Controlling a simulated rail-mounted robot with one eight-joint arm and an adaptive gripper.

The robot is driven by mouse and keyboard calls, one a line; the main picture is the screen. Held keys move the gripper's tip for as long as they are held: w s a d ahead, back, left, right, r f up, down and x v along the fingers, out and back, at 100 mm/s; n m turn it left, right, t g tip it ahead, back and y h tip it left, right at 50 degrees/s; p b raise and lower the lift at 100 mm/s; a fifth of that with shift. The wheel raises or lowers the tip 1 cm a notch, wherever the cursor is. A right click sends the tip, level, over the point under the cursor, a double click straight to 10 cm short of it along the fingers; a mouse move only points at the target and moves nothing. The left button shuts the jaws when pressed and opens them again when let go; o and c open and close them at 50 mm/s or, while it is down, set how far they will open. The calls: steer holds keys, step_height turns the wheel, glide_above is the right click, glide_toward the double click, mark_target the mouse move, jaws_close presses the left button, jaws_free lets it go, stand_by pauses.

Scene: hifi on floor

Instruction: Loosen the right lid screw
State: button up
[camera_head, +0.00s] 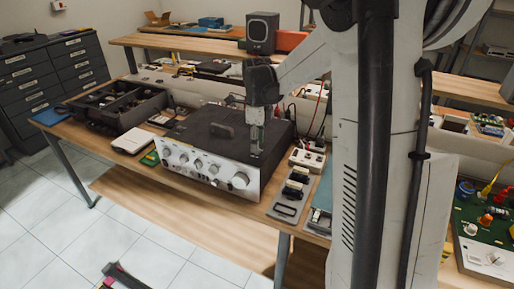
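A silver-fronted hi-fi amplifier (205,172) with a row of knobs and a dark lid (200,124) stands on the wooden bench. The lid screws are too small or hidden to make out. Whether the gripper touches the lid is unclear.
A dark compartment tray (118,104) stands left of the amplifier. A white box (132,141) lies in front of the tray. A grey holder (291,195) with black items is to the right. My arm hides much of the right side. A speaker (262,33) stands on the back bench.

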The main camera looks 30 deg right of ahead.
steer(key=shift+f, duration=1.15)
steer(key=shift+c, duration=0.5)
jaws_close()
